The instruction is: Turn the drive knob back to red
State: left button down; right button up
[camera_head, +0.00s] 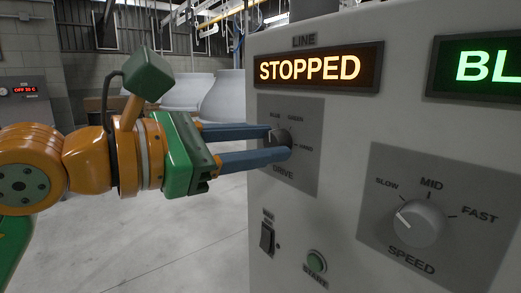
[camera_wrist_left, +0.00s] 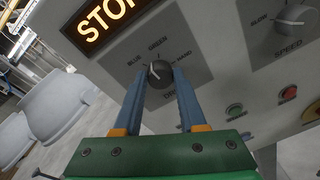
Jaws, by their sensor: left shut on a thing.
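The drive knob (camera_head: 283,137) is a dark round knob on a grey plate (camera_head: 304,180) marked DRIVE, on the front of a pale control cabinet. Labels reading blue, green and what looks like hand show around it; no red label can be seen. My left gripper (camera_head: 281,142) reaches in from the left with its two blue fingers shut on the knob, one on each side. In the left wrist view the knob (camera_wrist_left: 160,75) sits between the fingertips, its pale mark pointing up near the blue and green labels. My right gripper is not in view.
An amber display (camera_head: 318,67) reads STOPPED; a green display (camera_head: 480,67) at right is cut off after BL. The speed knob (camera_head: 419,222) points near slow. Below the drive plate are a black rocker switch (camera_head: 267,237) and a green start button (camera_head: 317,261). Open floor lies left of the cabinet.

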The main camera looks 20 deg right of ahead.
pick_arm(q)
jog(key=n+b, duration=0.1)
jog(key=n, duration=0.3)
jog(key=shift+w+g, duration=0.1)
jog(key=shift+g, duration=0.2)
jog(key=n+b, duration=0.1)
jog(key=n, duration=0.3)
jog(key=shift+a+f+h+b, duration=0.1)
jog(key=shift+f+h+b, duration=0.05)
jog(key=shift+h+b, duration=0.25)
jog(key=n+b, duration=0.1)
jog(key=n, duration=0.3)
jog(key=shift+w+n+b, duration=0.1)
jog(key=shift+n+b, duration=0.2)
jog(key=shift+b, duration=0.05)
jog(key=shift+n+h+b, duration=0.3)
jog(key=shift+n+b, duration=0.3)
jog(key=shift+n, duration=1.2)
jog(key=shift+c, duration=2.3)
grip_release()
